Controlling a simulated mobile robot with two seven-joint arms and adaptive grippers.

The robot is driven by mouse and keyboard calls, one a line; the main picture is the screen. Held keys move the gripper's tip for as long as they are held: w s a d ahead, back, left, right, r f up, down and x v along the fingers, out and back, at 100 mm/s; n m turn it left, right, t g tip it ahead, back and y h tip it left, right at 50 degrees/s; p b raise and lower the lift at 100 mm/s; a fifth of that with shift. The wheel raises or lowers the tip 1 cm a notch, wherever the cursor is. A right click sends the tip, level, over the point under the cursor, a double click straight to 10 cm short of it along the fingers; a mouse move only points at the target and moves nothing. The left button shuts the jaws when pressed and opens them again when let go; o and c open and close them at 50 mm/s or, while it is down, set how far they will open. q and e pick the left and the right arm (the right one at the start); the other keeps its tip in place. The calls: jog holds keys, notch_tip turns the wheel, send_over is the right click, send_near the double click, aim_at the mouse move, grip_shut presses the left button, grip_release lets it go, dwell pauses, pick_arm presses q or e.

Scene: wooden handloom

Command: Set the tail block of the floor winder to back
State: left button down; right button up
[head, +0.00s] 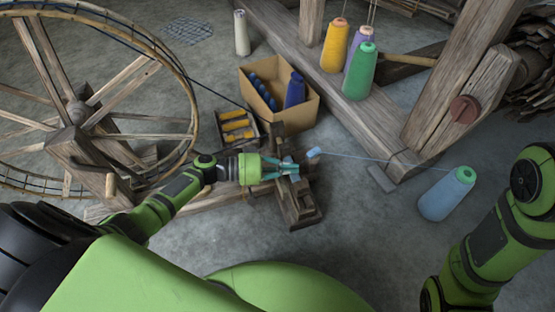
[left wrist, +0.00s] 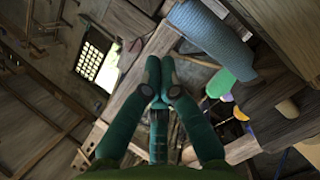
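The floor winder's large spoked wheel (head: 75,110) stands at the left in the head view. The tail block (head: 299,205) is the dark wooden piece at the right end of its low base. My left gripper (head: 290,168) is at the top of this block; whether it touches is unclear. In the left wrist view its teal fingers (left wrist: 160,85) come close together in front of wood, and any grip between them is hidden. A small light-blue bobbin (head: 313,153) sits just right of the gripper. My right gripper is out of view.
A cardboard box (head: 279,97) with blue bobbins and a tray (head: 236,127) with yellow ones lie behind the gripper. The loom beam (head: 335,95) carries several cones. Floor in front is clear.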

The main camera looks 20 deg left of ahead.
pick_arm(q)
jog(key=shift+s+d+f, duration=0.25)
jog(key=shift+s+d, duration=0.1)
jog(key=shift+s, duration=0.05)
jog(key=shift+s+d+p, duration=0.45)
jog(key=shift+s+d, duration=0.6)
jog(key=shift+s, duration=0.15)
jog(key=v, duration=1.2)
jog(key=shift+w, duration=0.1)
